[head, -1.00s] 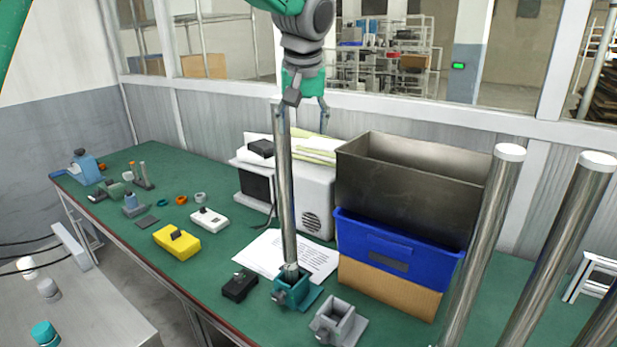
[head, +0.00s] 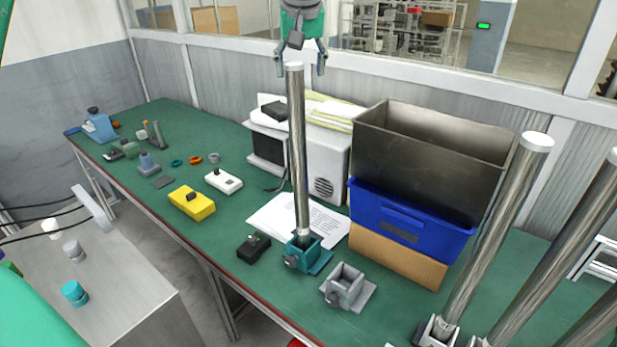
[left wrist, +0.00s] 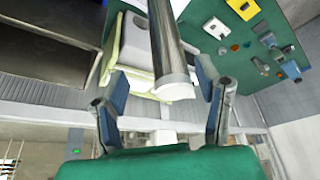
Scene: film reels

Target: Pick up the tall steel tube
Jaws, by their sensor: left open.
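A tall steel tube (head: 299,150) stands nearly upright in a teal clamp block (head: 306,256) on the green bench. My left gripper (head: 301,70) is open at the height of the tube's top end, with one finger to each side of it in the head view. In the left wrist view, the tube (left wrist: 166,45) runs down between the open fingers of the left gripper (left wrist: 160,84), its pale end near them. A gap shows on both sides and neither finger touches it. My right gripper is not in view.
More steel tubes (head: 500,225) stand at the right. A grey clamp block (head: 347,290) sits empty beside the teal one. A metal bin (head: 430,150), blue crate (head: 410,228) and cardboard box (head: 395,256) are stacked behind. A yellow case (head: 192,203) lies to the left.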

